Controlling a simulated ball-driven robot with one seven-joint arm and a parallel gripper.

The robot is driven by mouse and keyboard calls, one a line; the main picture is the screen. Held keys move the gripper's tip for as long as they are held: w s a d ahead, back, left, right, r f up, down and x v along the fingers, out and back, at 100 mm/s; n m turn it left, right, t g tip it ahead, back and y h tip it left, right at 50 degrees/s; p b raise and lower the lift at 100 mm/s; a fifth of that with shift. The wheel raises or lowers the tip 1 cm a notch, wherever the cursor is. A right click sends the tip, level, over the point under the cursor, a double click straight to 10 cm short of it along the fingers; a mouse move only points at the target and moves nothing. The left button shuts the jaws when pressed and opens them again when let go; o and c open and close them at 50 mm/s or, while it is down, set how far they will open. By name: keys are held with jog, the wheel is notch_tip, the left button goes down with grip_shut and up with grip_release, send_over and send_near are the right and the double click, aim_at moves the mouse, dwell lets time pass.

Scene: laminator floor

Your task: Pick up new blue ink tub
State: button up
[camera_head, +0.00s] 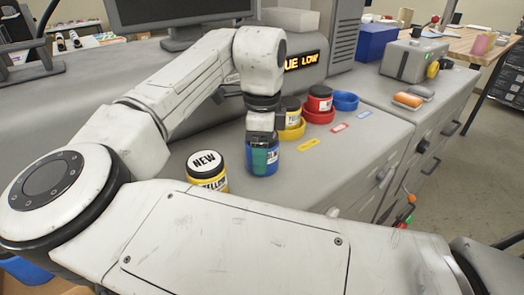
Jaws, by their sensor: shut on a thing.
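A blue ink tub (256,170) with a partly visible white label stands upright on the grey counter, or just above it; I cannot tell which. My gripper (263,158) comes down over it from above and is shut on it. The gripper hides the top of the tub. A yellow tub with a white "NEW" lid (206,161) stands to its left on the counter, apart from it. My arm crosses the front of the view.
Behind the gripper, a dark-lidded tub (291,107) sits in a yellow ring holder (292,133) and a red tub (319,101) in a red one. A blue ring holder (345,101) looks empty. Coloured tags (308,145) lie in front. A display reads "LOW" (310,58).

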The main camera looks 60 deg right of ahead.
jog(key=c, duration=0.3)
jog(key=shift+r, duration=0.1)
jog(key=shift+c, duration=0.2)
